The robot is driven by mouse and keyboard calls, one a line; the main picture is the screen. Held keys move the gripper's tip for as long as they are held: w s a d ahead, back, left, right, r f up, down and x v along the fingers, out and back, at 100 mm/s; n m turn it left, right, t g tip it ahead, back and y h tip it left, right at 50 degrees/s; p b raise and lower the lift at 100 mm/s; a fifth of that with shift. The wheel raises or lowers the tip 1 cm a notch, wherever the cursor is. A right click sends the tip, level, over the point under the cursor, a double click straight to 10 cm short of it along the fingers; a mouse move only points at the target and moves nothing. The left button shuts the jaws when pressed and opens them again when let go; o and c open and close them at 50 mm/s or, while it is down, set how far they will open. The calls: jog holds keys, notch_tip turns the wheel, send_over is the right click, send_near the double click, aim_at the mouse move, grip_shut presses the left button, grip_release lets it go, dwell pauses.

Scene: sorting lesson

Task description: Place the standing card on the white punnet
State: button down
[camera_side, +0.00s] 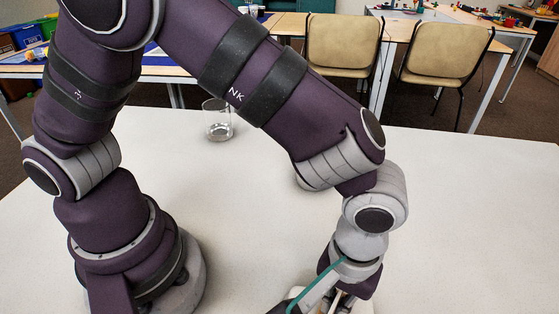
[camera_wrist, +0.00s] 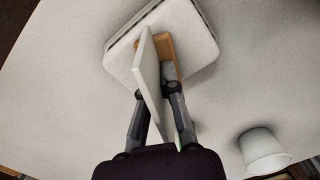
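The standing card (camera_wrist: 148,75) is a thin white panel with a wooden foot (camera_wrist: 168,47); the wrist view shows it between the fingers of my gripper (camera_wrist: 157,92). The fingers appear shut on it, one on each side. A white, rounded, square-cornered thing (camera_wrist: 192,35) with a dark line along its edge, seemingly the white punnet, lies just beyond and under the card. Whether the card touches it cannot be told. In the side view my gripper is cut off at the bottom edge, where the arm hides most of the card and punnet.
A white tapered tub (camera_wrist: 263,150) stands to the right in the wrist view. A clear glass (camera_side: 217,120) stands at the back of the white table (camera_side: 450,220) in the side view. The table's right side is clear. Chairs stand beyond it.

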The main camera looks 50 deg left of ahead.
jog(key=c, duration=1.2)
grip_release()
jog(key=shift+f, duration=0.1)
jog(key=shift+c, duration=0.2)
notch_tip(320, 180, up, 12)
jog(key=shift+r, duration=0.1)
jog(key=a+r+m+t, duration=0.1)
jog(key=a+m+t, duration=0.1)
jog(key=a, duration=0.8)
jog(key=s+a+r+m+t, duration=0.1)
jog(key=a+r+m+t, duration=0.1)
jog(key=a, duration=0.8)
jog(key=shift+a+t, duration=0.25)
jog(key=shift+t, duration=0.55)
jog(key=shift+s, duration=0.1)
